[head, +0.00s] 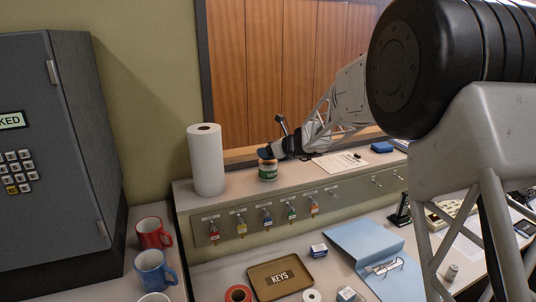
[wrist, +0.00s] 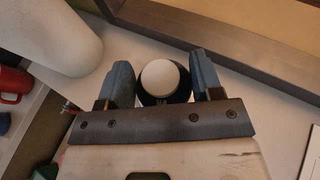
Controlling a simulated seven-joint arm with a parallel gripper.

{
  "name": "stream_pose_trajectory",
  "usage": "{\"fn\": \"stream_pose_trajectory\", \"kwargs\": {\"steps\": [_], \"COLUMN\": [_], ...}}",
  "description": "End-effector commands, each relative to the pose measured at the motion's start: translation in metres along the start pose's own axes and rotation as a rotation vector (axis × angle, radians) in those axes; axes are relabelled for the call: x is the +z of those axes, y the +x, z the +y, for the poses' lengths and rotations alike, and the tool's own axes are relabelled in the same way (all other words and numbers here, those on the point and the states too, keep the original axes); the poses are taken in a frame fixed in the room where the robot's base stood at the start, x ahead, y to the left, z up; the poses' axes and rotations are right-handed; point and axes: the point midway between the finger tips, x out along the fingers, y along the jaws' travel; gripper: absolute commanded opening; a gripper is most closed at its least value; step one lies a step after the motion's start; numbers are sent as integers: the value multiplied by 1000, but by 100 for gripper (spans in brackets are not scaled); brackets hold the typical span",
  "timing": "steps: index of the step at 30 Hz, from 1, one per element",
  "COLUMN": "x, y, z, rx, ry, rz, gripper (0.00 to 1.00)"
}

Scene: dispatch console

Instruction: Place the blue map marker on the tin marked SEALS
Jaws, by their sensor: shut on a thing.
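My gripper (head: 268,154) is over the back ledge, at the top of a small tin (head: 267,174) with a green and white label. The label is too small to read. In the wrist view my gripper (wrist: 162,82) has its two blue-grey fingers on either side of a round dark-blue piece with a white top (wrist: 159,76), which I take to be the blue map marker. The fingers mostly hide the marker in the head view. I cannot tell whether it touches the tin.
A paper towel roll (head: 206,160) stands left of the tin. Keys hang on the ledge front (head: 265,216). Below are a KEYS tray (head: 258,275), a blue folder (head: 365,243) and mugs (head: 154,270). A paper sheet (head: 338,163) lies right of the tin.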

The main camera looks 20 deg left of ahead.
Motion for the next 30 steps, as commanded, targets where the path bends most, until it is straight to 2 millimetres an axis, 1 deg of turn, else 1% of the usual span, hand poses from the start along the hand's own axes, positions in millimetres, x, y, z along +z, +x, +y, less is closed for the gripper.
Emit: {"fn": "stream_pose_trajectory", "kwargs": {"steps": [1,5,19,20,24,30], "x": [-5,-12,-17,-16,-16,-16], "y": [2,5,7,7,7,7], "z": [0,0,1,1,1,1], "rx": [0,0,0,0,0,0], "ry": [1,0,0,0,0,0], "rz": [1,-1,-1,-1,0,0], "gripper": [36,36,36,63,84,85]}}
